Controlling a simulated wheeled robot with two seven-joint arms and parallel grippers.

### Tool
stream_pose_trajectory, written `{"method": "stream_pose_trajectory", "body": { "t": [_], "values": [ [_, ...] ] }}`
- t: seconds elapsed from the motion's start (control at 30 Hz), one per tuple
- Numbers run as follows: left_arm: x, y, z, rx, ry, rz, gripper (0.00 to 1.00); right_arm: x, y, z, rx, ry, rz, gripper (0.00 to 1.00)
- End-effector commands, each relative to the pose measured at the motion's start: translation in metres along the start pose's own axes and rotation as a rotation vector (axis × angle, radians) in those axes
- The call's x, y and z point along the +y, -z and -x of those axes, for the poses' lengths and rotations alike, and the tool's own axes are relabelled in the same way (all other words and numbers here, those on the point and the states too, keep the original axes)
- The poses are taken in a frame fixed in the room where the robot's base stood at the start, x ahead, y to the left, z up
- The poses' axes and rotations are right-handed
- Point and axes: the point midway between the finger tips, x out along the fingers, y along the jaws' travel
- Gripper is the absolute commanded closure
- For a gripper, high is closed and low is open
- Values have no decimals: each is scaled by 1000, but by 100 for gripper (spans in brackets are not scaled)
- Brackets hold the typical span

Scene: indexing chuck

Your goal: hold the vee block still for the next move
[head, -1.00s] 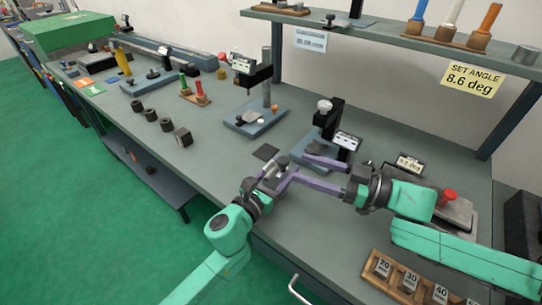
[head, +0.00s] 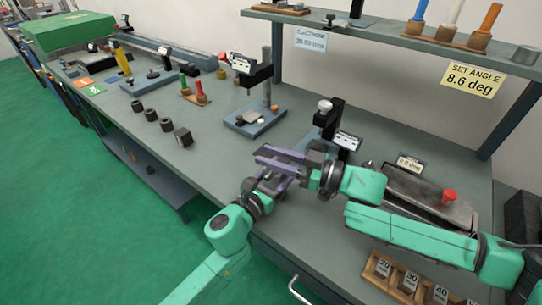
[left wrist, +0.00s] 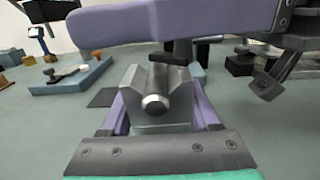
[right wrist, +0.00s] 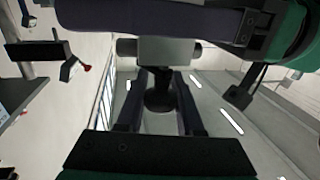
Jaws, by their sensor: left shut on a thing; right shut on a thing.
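The grey vee block (left wrist: 150,122) sits between the two purple fingers of my left gripper (left wrist: 160,100), which is shut on it. A round steel bar (left wrist: 156,95) lies along the block. A dark knob (right wrist: 159,95) shows at the block, between the fingers of my right gripper (right wrist: 158,100), which is shut on it. In the head view the fingers of my left gripper (head: 272,184) and right gripper (head: 284,156) cross close together above the bench front, the right one over the left, and hide the block and knob.
A blue-based gauge stand (head: 255,122) is behind the grippers. Another black stand (head: 333,118) is just behind my right gripper. A steel plate device with a red knob (head: 448,196) lies to the right. A wooden rack (head: 385,272) is at the front right. Several dark blocks (head: 165,124) stand at left.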

Motion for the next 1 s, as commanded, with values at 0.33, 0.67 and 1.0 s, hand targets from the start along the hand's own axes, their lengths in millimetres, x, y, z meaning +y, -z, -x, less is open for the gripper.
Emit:
{"method": "stream_pose_trajectory", "body": {
  "t": [0.33,0.67,1.0],
  "values": [
    [1,6,0,12,-4,2,100,-4,1,-2,9,82,3,100],
    [1,6,0,12,-4,2,100,-11,0,0,4,312,2,100],
    [1,6,0,12,-4,1,100,-18,0,2,2,536,2,100]
  ]
}}
